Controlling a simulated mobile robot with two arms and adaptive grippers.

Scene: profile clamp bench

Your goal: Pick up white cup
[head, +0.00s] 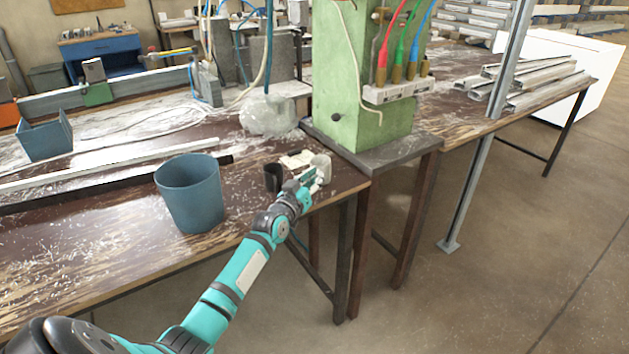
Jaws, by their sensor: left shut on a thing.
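The white cup (322,167) stands near the right front corner of the wooden bench, close to the green machine's base. My left gripper (309,177) reaches it from the front left and is shut on it. The fingertips are small in the picture and partly hidden by the hand. The cup looks upright; I cannot tell whether it touches the bench top. My right gripper does not show.
A dark cup (273,177) stands just left of my left gripper. A blue-grey bin (190,194) stands further left at the bench's front edge. The green machine (362,75) rises behind the cup. Long metal profiles (110,160) lie across the bench.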

